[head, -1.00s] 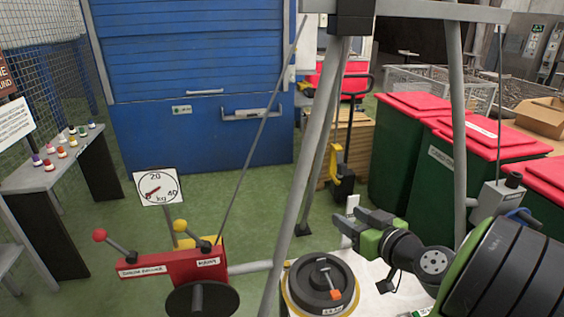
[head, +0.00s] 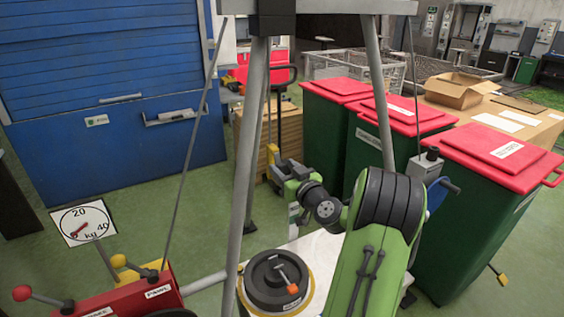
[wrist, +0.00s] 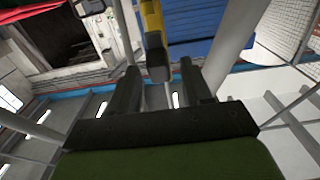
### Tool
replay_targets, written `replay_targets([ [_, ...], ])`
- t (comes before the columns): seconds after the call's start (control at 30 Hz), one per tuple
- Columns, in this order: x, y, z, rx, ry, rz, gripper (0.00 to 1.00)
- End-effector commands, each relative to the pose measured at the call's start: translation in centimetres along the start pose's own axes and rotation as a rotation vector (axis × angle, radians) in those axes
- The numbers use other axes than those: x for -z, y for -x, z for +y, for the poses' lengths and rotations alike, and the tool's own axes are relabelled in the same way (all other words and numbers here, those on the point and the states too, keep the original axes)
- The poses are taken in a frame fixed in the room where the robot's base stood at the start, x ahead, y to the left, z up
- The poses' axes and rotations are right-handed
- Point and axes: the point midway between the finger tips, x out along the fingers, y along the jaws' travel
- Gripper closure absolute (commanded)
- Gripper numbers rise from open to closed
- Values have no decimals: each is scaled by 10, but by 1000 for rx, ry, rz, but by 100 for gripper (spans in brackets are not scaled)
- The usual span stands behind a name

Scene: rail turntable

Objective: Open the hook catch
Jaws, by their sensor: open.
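My gripper (head: 286,174) is in the middle of the head view, in front of the pallet truck and right of a grey tripod leg. Its jaws are open. In the wrist view, the two dark fingers (wrist: 159,70) stand apart. A yellow part with a dark block end (wrist: 157,62) shows between them; I cannot tell whether it is touched or lies farther off. I cannot make out the hook catch for certain in either view. A black block (head: 272,18) sits at the tripod top.
A black weight (head: 272,290) with an orange-tipped lever stands below my gripper. The tripod leg (head: 250,140) is close on the left. A red winch box (head: 130,300) and a dial scale (head: 83,222) are at lower left. Red-lidded green bins (head: 480,220) stand right.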

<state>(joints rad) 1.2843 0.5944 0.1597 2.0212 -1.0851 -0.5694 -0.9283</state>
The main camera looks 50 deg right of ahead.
Motion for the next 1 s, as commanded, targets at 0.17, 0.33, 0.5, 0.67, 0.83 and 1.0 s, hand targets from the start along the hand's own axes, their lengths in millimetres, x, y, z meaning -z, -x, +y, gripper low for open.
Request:
replay_targets([
  [0.17,0,-14,0,0,0,0,51],
  [0.33,-1,-14,0,-1,0,-1,51],
  [0.5,-1,-14,0,0,0,-1,71],
  [0.67,-1,-14,0,0,0,-1,96],
  [0.83,-1,-14,0,0,0,-1,100],
  [1.0,0,-14,0,0,1,-5,100],
])
